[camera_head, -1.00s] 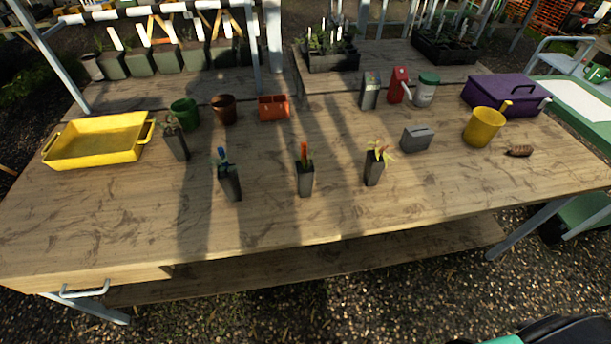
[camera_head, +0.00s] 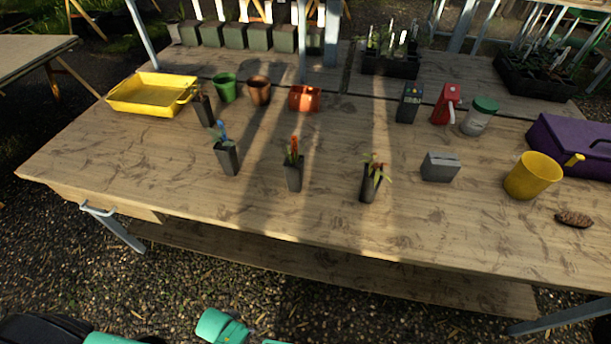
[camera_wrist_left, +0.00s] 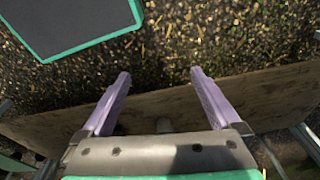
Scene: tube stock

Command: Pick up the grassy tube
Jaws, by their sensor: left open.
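Several dark square plant tubes stand upright on the wooden table (camera_head: 200,190) in the head view. One tube (camera_head: 370,184) at the right of the front group has thin yellow-green and reddish leaves. The middle tube (camera_head: 294,172) has green growth and an orange-red top. Another tube (camera_head: 228,158) has a blue top, and a tube (camera_head: 204,108) behind it has short brownish growth. Which one is the grassy tube is hard to tell at this size. My left gripper (camera_wrist_left: 160,76) is open and empty in its wrist view, above gravel and a wooden board. My right gripper is not in view.
A yellow tray (camera_head: 150,96), green pot (camera_head: 225,88), brown pot (camera_head: 260,91) and orange pot (camera_head: 304,99) stand behind the tubes. A grey block (camera_head: 440,168), yellow mug (camera_head: 532,178) and purple box (camera_head: 575,145) are right. The table's front strip is clear.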

